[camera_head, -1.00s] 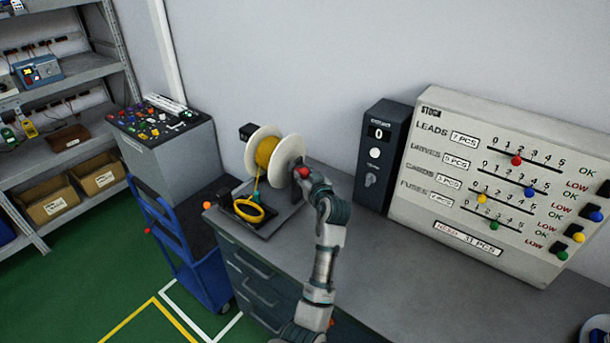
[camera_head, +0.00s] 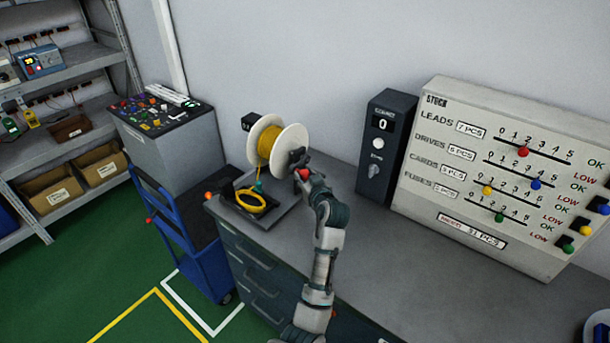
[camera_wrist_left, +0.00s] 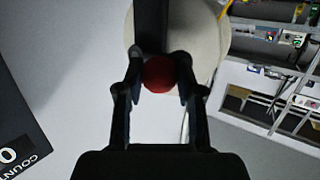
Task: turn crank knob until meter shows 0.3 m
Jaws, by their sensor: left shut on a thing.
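The red crank knob (camera_head: 303,174) is at the right side of a white-flanged spool (camera_head: 291,150) wound with yellow cord. In the left wrist view the knob (camera_wrist_left: 159,75) sits between both fingers, with the dark crank arm (camera_wrist_left: 151,25) above it and the pale flange behind. My left gripper (camera_head: 304,172) is shut on the knob. A small black box (camera_head: 251,121) behind the spool may be the meter; no reading shows on it. A dark counter box (camera_head: 385,140) on the bench reads 0. My right gripper is not in view.
A yellow cord coil (camera_head: 250,202) lies on the spool's base plate. A white stock board (camera_head: 470,205) with sliders stands at the right. A blue cart (camera_head: 205,265) is left of the grey bench (camera_head: 400,270). The bench front is clear.

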